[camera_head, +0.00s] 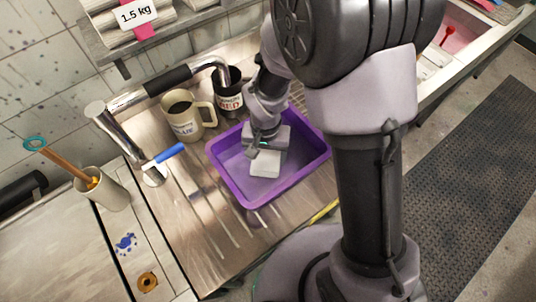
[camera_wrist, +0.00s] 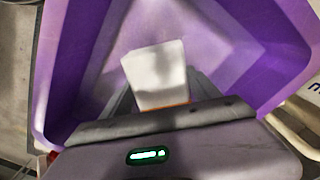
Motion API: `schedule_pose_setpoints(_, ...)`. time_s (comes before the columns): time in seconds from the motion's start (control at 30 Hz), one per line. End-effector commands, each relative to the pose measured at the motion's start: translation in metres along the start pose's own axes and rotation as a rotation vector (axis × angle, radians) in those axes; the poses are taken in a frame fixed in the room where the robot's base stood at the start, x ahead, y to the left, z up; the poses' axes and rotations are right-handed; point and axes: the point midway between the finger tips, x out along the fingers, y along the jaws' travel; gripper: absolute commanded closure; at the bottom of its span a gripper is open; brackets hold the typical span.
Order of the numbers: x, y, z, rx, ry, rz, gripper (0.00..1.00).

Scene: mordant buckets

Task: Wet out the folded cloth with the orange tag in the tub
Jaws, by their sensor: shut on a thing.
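The purple tub (camera_head: 222,169) stands on the ribbed metal drainboard, and its walls fill much of the wrist view (camera_wrist: 60,60). The folded cloth (camera_head: 265,165) is a pale white block in the tub, below my gripper (camera_head: 264,146). In the wrist view the cloth (camera_wrist: 157,72) sticks out beyond my gripper (camera_wrist: 160,104), with a thin orange strip showing at its near edge. My gripper is shut on the cloth inside the tub; its fingertips are mostly hidden. I cannot tell whether the cloth touches the tub floor or how wet it is.
A cream mug (camera_head: 183,118) and a dark mug (camera_head: 228,97) stand close behind the tub. A metal tap (camera_head: 150,90) reaches over them. A blue-handled tool (camera_head: 165,157) lies to the left. A cup (camera_head: 108,192) with a brush stands farther left.

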Motion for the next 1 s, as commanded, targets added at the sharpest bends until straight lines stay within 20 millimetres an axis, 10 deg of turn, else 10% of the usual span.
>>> schedule_pose_setpoints(1.0, 0.0, 0.014, 0.0, 0.002, 0.001, 0.0, 0.71)
